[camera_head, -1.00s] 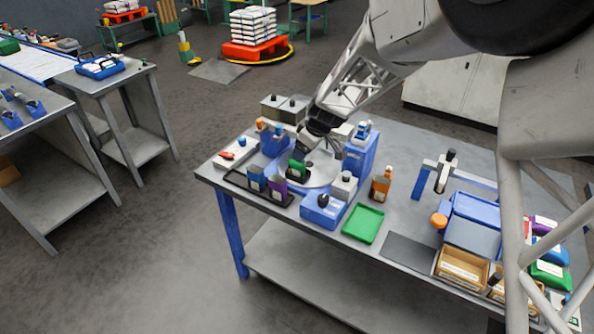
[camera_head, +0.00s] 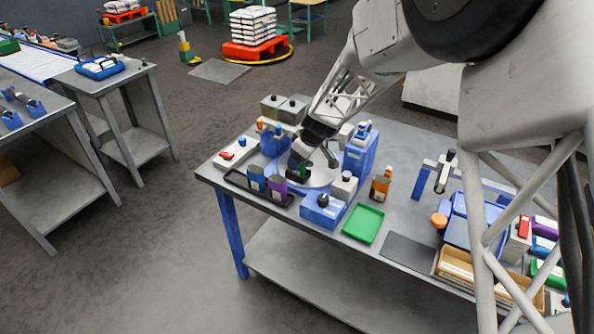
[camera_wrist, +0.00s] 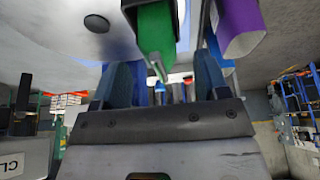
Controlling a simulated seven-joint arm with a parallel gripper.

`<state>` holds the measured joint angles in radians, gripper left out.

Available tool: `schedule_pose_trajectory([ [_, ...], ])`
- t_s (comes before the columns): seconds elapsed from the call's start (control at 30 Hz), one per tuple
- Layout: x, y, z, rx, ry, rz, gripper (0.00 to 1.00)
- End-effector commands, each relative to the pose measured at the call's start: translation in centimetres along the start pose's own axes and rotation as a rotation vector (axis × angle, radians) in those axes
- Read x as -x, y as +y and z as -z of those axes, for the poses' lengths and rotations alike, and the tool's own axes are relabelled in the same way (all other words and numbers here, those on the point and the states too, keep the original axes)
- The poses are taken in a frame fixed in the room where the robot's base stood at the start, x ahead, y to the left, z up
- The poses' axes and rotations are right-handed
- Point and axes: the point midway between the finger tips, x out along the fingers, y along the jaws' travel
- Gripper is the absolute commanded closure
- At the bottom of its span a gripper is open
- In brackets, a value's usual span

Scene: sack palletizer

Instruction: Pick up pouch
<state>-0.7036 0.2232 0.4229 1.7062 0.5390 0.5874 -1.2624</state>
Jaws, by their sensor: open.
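A green pouch (camera_wrist: 156,32) stands at the top centre of the wrist view, in line with the gap between my fingers. In the head view it is mostly hidden behind my gripper (camera_head: 314,166), over a round grey disc (camera_head: 322,180). My gripper also shows in the wrist view (camera_wrist: 165,78), with its two dark fingers spread and nothing held between them. I cannot tell whether a finger touches the pouch. A purple pouch (camera_head: 278,187) and a blue pouch (camera_head: 256,178) stand in a black tray (camera_head: 233,180); the purple one shows in the wrist view (camera_wrist: 241,25).
A blue box (camera_head: 359,155) stands close right of my gripper. A blue block with a black knob (camera_head: 322,212), an orange bottle (camera_head: 381,184) and a green tray (camera_head: 363,224) are nearer the front. Grey canisters (camera_head: 293,108) stand behind. A dark mat (camera_head: 408,251) is bare.

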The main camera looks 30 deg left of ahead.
Motion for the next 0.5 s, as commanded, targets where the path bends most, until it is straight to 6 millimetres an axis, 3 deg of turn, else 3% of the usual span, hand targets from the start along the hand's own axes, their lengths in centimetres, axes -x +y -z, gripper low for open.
schedule_pose_trajectory([
  [0.23,-2.4,0.0,0.1,-0.001,0.0,0.001,0.32],
  [0.5,-3.0,0.0,0.1,-0.001,0.0,0.0,0.32],
])
